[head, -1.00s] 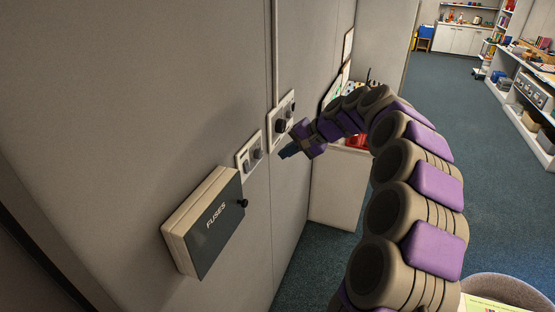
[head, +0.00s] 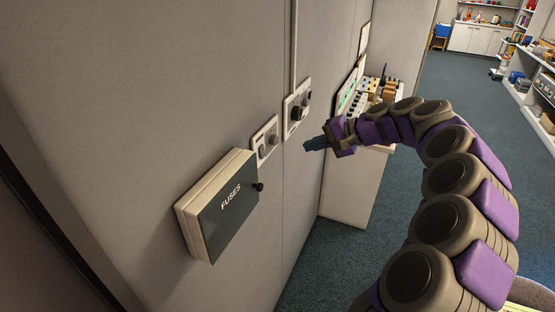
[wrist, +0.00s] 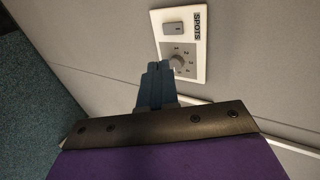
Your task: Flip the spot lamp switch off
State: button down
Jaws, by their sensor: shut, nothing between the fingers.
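The wrist view shows a white wall plate (wrist: 178,48) labelled SPOTS. Which way the rocker is set is not clear. In the head view this looks like the nearer small plate (head: 264,141), just beyond the fuse box. My gripper (head: 308,145) is shut and empty. It is in the air to the right of the plate, off the wall.
The fuse box (head: 222,207) juts from the wall, with a black knob on its side. A second plate (head: 297,107) with a dark knob sits farther along, under a vertical conduit (head: 293,40). A cabinet (head: 350,185) stands beyond. Carpeted floor (head: 430,85) is open to the right.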

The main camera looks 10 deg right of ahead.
notch_tip(320, 180, down, 2)
jog(key=y+b, duration=0.1)
jog(key=b, duration=0.1)
send_near(264, 156)
jog(key=f+x, duration=0.1)
jog(key=x, duration=0.4)
jog(key=shift+w+a+r+t, duration=0.1)
jog(key=shift+w+a+t, duration=0.3)
jog(key=shift+a, duration=0.2)
jog(key=shift+b, duration=0.35)
